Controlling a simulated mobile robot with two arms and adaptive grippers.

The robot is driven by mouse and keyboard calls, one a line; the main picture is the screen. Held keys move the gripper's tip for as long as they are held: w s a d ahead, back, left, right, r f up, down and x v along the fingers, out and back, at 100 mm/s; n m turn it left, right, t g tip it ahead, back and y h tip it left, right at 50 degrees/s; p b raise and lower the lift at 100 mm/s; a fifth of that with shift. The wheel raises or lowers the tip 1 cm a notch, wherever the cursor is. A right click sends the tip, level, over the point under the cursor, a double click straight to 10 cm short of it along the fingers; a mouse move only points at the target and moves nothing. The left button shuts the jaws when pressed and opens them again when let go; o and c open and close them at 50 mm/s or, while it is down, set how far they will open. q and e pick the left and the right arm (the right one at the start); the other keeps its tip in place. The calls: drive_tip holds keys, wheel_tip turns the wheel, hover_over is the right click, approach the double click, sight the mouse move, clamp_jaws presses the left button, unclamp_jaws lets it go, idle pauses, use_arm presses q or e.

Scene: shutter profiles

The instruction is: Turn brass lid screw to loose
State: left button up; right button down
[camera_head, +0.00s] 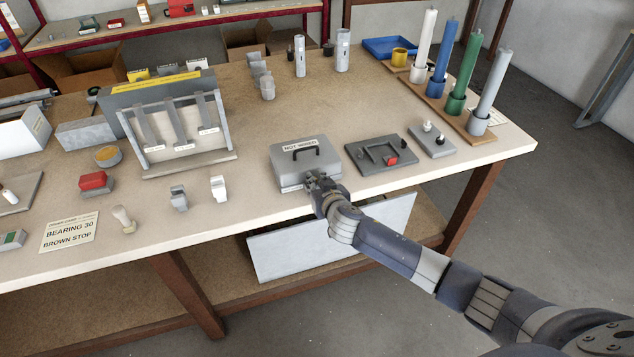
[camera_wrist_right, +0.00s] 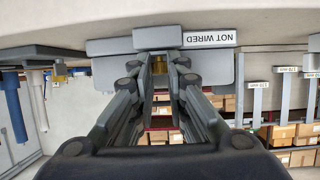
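The grey box (camera_head: 291,176) labelled NOT WIRED stands near the front edge of the bench, its lid closed, with a black handle on top. My right gripper (camera_head: 313,180) reaches the front face of the box from the right. In the right wrist view, which is upside down, the brass lid screw (camera_wrist_right: 159,64) shows between the fingertips (camera_wrist_right: 159,72). The fingers look closed on its two sides. In the head view the gripper hides the screw. The screw's turn position cannot be read. My left gripper is not in view.
Right of the box lie a dark plate with a red part (camera_head: 390,160) and a small grey plate with knobs (camera_head: 431,141). Coloured cylinders stand on a wooden rack (camera_head: 424,87) at the back right. A slotted grey stand (camera_head: 172,125) is to the left. Bare bench lies between.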

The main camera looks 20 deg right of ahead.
drive_tip(key=shift+d+n+y+p, duration=0.25)
drive_tip(key=shift+n+y+p, duration=0.25)
drive_tip(key=shift+n+y, duration=0.35)
drive_tip(key=shift+d+n+g+y+p, duration=0.1)
drive_tip(key=shift+n+g+y+p, duration=0.2)
drive_tip(key=shift+n+y+p, duration=0.35)
drive_tip(key=shift+d+n+g+y+p, duration=0.1)
drive_tip(key=shift+n+g+y+p, duration=0.3)
drive_tip(key=shift+n+y, duration=0.55)
drive_tip(key=shift+f, duration=0.1)
drive_tip(key=c, duration=1.6)
unclamp_jaws()
drive_tip(key=shift+w+y, duration=0.1)
drive_tip(key=shift+y, duration=0.15)
